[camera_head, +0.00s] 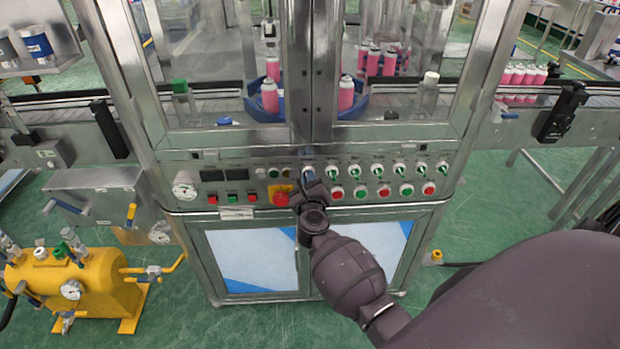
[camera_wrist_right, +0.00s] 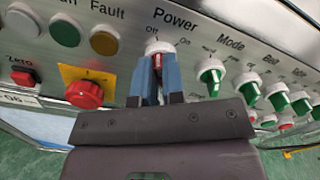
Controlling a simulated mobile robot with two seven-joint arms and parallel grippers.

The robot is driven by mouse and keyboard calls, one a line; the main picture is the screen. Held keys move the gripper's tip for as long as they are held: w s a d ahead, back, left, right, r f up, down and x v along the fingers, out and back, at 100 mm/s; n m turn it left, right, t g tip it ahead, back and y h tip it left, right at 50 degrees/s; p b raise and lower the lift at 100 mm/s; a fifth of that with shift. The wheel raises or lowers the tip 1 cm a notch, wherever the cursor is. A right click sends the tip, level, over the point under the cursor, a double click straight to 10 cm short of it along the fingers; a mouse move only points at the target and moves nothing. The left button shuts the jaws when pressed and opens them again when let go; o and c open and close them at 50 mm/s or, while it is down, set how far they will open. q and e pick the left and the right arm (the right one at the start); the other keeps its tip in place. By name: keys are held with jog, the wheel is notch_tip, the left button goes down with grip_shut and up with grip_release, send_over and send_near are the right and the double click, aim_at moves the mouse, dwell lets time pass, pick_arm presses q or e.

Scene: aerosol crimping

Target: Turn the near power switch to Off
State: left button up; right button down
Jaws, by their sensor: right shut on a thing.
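The power switch (camera_wrist_right: 158,47) is a white knob with a red handle, under the "Power" label on the machine's control panel. "Off" is printed to its upper left and "On" to its upper right. My right gripper (camera_wrist_right: 158,72) is shut on the switch handle, with one blue fingertip on each side of it. The fingers hide much of the handle, so I cannot tell exactly where it points. In the head view my right gripper (camera_head: 308,182) reaches up to the panel and covers most of the switch. My left gripper is not in view.
Several green-handled switches (camera_wrist_right: 211,75) stand right of the power switch. A red emergency button (camera_wrist_right: 85,93) on a yellow plate is close on the left. Push buttons (camera_head: 337,192) line the panel below. Pink cans (camera_head: 269,95) stand behind the glass. A yellow tank (camera_head: 75,285) stands lower left.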

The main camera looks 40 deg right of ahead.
dwell(0.4)
jog(key=c, duration=1.2)
grip_release()
jog(key=v, duration=1.1)
jog(key=shift+d, duration=0.1)
